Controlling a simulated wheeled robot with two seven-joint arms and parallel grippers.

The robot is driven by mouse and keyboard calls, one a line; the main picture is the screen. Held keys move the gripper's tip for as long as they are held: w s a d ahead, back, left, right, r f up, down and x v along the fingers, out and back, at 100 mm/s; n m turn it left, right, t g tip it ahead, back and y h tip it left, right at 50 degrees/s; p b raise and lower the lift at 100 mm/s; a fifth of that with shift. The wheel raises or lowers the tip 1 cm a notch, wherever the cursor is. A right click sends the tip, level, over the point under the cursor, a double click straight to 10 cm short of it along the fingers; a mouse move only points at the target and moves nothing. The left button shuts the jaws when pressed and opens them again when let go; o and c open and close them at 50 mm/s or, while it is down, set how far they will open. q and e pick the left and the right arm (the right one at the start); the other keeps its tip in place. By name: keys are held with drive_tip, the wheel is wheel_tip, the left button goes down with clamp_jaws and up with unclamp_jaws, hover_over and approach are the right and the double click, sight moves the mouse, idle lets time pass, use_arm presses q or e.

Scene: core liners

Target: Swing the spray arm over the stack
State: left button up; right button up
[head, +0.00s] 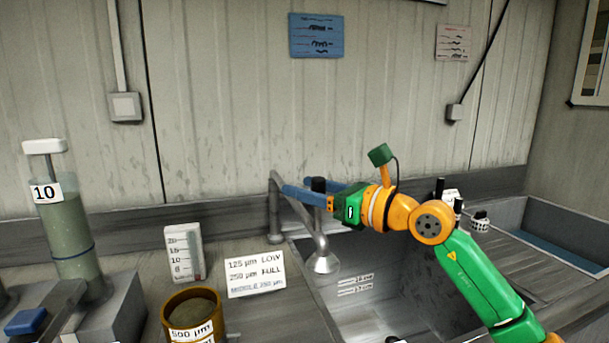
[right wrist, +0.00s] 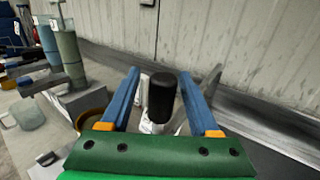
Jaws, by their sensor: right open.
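The spray arm (head: 304,214) is a grey metal pipe on a post at the sink's back left. Its spray head (head: 322,262) hangs over the sink's left part, and a black knob (head: 318,185) stands upright on it. My right gripper (head: 306,188) is open, its blue fingers on either side of the knob. In the right wrist view the knob (right wrist: 163,97) stands between the fingers with gaps on both sides. The stack (head: 193,313), a brass sieve labelled 500 µm, stands left of the sink, its lower part cut off. My left gripper is not in view.
A sign (head: 255,275) with micron sizes and a scale card (head: 184,253) stand behind the stack. A tall filled cylinder (head: 72,235) marked 10 stands at left. The wall is close behind the spray arm. The sink (head: 375,318) lies below my right arm.

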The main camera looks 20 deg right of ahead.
drive_tip(key=shift+w+a+f, duration=0.15)
drive_tip(key=shift+w+a, duration=0.1)
drive_tip(key=shift+w, duration=0.25)
drive_tip(key=shift+s+d, duration=0.15)
clamp_jaws()
idle(0.9)
